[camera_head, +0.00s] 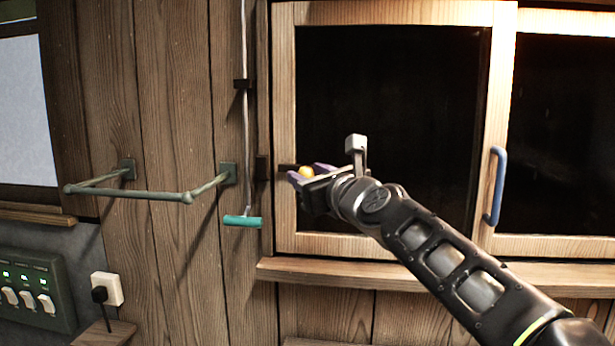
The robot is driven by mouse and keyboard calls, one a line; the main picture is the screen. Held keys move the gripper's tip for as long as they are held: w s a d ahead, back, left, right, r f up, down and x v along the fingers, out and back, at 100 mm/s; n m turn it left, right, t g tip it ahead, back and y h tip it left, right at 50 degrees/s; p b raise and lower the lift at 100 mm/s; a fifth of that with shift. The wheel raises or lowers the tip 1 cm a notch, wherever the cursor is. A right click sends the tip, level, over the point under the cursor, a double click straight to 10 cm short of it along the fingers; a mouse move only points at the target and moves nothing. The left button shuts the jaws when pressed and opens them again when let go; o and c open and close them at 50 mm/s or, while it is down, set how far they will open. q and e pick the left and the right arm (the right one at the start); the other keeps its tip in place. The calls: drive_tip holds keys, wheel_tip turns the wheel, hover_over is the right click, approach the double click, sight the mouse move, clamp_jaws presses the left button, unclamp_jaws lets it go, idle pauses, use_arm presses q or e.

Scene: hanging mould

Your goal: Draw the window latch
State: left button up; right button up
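The window latch shows at the left edge of the wood-framed window (284,215). Its dark bolt (288,167) lies level on the frame, and its round orange knob (306,172) sticks out towards me. A dark keeper (262,167) sits on the wall post just left of it. My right gripper (309,173) is at the knob, with a purple finger to either side of it. I cannot tell whether the fingers press on it. The gripper hides part of the latch. My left gripper is not in view.
A blue handle (495,186) is on the window's right stile. A wooden sill (400,273) runs below. To the left, a green rail (130,192) juts from the wall, and a rod with a teal grip (243,221) hangs near the latch. A switch box (40,290) is lower left.

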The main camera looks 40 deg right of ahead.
drive_tip(key=shift+o, duration=0.8)
drive_tip(key=shift+s, duration=0.15)
drive_tip(key=b+v, duration=0.1)
drive_tip(key=v, duration=0.6)
drive_tip(key=shift+s, duration=0.25)
drive_tip(key=shift+a, duration=0.1)
